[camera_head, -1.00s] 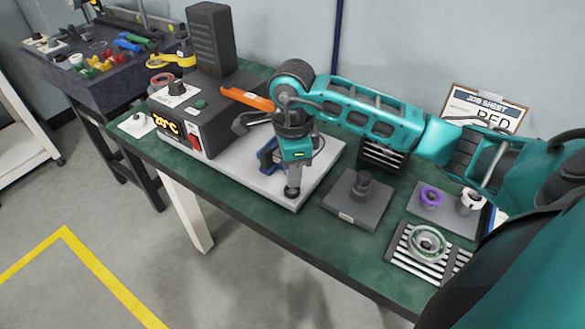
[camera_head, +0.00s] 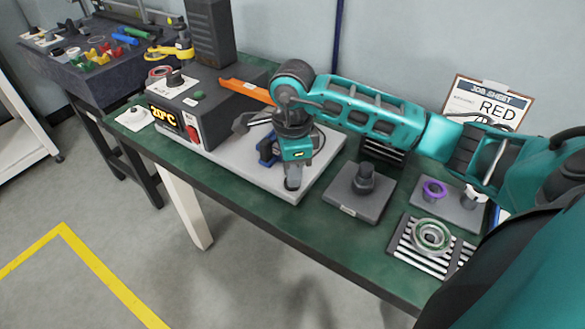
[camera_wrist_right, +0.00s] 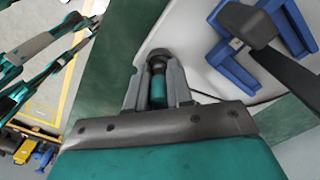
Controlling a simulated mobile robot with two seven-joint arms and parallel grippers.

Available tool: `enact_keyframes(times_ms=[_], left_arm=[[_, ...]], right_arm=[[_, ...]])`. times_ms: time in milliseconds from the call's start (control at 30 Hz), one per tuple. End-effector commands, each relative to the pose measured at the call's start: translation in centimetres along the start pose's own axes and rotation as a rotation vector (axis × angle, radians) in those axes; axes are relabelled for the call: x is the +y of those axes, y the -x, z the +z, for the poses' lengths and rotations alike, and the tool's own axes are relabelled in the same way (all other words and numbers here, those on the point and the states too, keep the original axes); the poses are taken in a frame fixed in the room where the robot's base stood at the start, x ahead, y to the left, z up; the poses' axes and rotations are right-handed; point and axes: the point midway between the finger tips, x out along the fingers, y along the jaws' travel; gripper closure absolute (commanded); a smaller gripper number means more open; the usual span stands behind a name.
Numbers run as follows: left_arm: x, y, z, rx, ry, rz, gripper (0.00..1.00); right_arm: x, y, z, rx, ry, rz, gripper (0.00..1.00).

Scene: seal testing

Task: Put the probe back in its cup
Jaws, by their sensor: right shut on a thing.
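My right gripper (camera_head: 292,184) points down over the front corner of the pale base plate (camera_head: 250,172). In the right wrist view its fingers (camera_wrist_right: 158,80) are shut on the teal probe (camera_wrist_right: 157,90). A dark round piece (camera_wrist_right: 158,57) shows at the probe's far end, by the fingertips. I cannot tell whether this is the cup or the probe's own head. The probe is mostly hidden by the gripper in the head view. My left gripper cannot be made out.
A blue clamp (camera_head: 267,150) and orange-handled tool (camera_head: 245,91) are close behind the gripper. Right are a grey block with a stub (camera_head: 358,193), a purple ring (camera_head: 434,189) and a slotted plate (camera_head: 420,259).

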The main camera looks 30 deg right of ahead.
Motion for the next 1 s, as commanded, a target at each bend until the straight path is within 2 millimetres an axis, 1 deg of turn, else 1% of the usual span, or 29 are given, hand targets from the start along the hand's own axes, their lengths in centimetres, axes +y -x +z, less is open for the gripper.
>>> enact_keyframes(times_ms=[200,233,500,533,800,1000], left_arm=[[0.0,-0.2,0.3,0.0,0.0,0.0,0.49],[0.0,-0.2,0.3,0.0,0.0,0.0,0.49],[0.0,-0.2,0.3,-0.001,0.0,0.0,0.49],[0.0,-0.2,0.3,-0.001,0.0,0.0,0.49],[0.1,0.0,0.3,-0.004,0.001,0.001,0.49],[0.1,0.6,-0.4,-0.006,0.001,0.001,0.49]], right_arm=[[0.0,-0.4,0.0,0.0,0.0,-0.001,1.0],[0.0,-0.3,0.0,0.0,0.0,-0.001,0.77],[0.0,-0.3,0.0,0.0,0.0,0.0,0.51],[0.0,-0.3,0.0,0.0,0.0,0.0,0.49],[0.0,-0.2,0.0,0.0,0.0,0.0,0.49],[0.0,1.2,0.0,0.0,0.0,-0.001,0.49]])
